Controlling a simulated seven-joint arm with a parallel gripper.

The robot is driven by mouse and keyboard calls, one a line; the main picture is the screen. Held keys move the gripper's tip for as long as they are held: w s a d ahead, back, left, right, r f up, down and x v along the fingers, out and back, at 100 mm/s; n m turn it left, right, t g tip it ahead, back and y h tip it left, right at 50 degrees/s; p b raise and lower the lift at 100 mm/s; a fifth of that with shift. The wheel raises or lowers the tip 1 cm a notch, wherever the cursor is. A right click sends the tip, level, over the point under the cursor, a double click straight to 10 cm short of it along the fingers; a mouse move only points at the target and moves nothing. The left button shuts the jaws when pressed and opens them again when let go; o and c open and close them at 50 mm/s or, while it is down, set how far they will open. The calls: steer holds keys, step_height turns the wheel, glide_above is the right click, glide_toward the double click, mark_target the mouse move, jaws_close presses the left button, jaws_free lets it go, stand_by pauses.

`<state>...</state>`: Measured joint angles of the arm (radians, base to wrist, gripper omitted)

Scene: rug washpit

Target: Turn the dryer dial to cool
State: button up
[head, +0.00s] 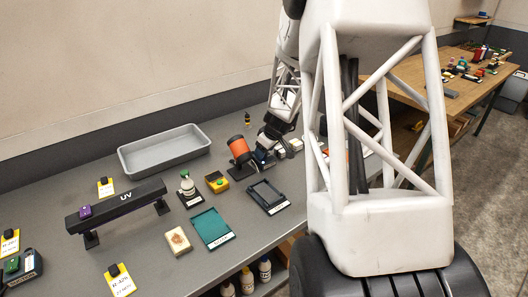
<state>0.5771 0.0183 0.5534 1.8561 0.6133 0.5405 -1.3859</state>
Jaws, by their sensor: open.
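An orange cylinder on a dark stand (239,149), which looks like the dryer, stands at the middle of the grey bench. Its dial cannot be made out; the far right end of the cylinder is close to my gripper. My gripper (263,157) is small and dark in this view, just right of the orange cylinder. Its fingers are hard to separate from the dark parts around them, and I cannot tell if they touch the dryer. Nothing shows held in it.
A grey tray (165,151) lies at the back. A UV bar (118,203), a yellow box with a button (216,182), a green mat (212,228), a dark frame (268,196) and a tan block (177,241) are nearby. My arm hides the bench's right part. A wooden table (420,75) stands behind.

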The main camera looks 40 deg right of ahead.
mark_target(269, 161)
steer(key=v, duration=0.6)
steer(key=shift+r, duration=0.35)
steer(key=shift+s, duration=0.15)
steer(key=s+a+r, duration=0.4)
steer(key=a, duration=0.4)
steer(key=s+a+r+m+g, duration=0.1)
steer(key=s+a+r, duration=0.2)
steer(key=a+r, duration=0.3)
steer(key=s+a+r, duration=0.3)
steer(key=s+a, duration=0.1)
steer(key=a, duration=0.5)
steer(key=s+a+r+m, duration=0.1)
steer(key=s+a, duration=0.5)
steer(key=s, duration=0.4)
steer(key=s+a+r+m+h, duration=0.1)
steer(key=s+a+r, duration=0.1)
steer(key=s+a, duration=0.4)
steer(key=s, duration=0.4)
steer(key=shift+m+g+h, duration=0.3)
steer(key=shift+g, duration=0.1)
